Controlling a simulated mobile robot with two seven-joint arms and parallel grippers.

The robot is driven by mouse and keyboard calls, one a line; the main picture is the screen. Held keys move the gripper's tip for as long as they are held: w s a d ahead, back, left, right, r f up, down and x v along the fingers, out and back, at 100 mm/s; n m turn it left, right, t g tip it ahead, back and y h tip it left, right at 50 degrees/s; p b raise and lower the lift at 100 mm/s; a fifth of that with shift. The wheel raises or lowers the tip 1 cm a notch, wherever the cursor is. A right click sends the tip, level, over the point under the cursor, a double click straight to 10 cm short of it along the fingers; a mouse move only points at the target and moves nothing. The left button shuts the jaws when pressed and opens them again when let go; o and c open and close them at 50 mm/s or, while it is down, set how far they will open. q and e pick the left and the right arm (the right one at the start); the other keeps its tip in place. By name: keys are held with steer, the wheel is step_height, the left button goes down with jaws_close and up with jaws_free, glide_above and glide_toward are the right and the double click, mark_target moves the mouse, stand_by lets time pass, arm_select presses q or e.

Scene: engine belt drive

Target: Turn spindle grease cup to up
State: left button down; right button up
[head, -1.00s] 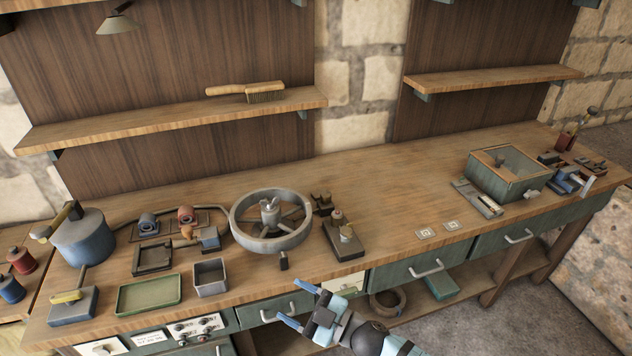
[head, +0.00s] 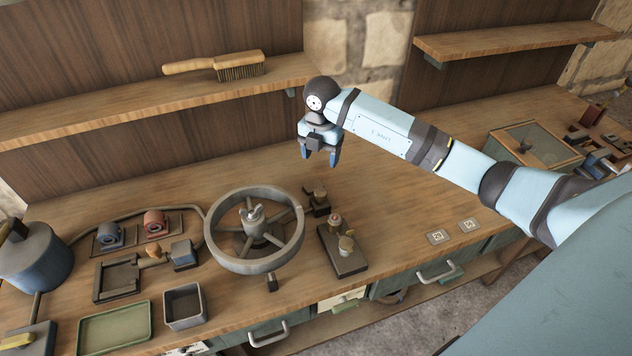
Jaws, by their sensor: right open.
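My right gripper (head: 320,157) points down, open and empty, above the bench behind the grey spoked wheel. The wheel (head: 214,236) lies flat on the bench, with a grey hub fitting (head: 254,217) standing at its centre. My left gripper is out of view.
A shelf with a wooden brush (head: 215,66) is at the back. A green tray (head: 115,328), a grey box (head: 185,307) and a blue canister (head: 35,258) stand at the left. A glass-topped box (head: 530,150) is at the right. The bench behind the wheel is clear.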

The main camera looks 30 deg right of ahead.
mark_target(321, 191)
steer(key=f, duration=0.4)
steer(key=f+p, duration=0.1)
steer(key=f, duration=0.3)
steer(key=f+p, duration=0.1)
steer(key=f, duration=0.3)
steer(key=shift+s+a+f, duration=0.15)
steer(key=shift+s+f, duration=0.05)
steer(key=shift+s, duration=0.05)
steer(key=shift+f, duration=0.55)
steer(key=c, duration=0.9)
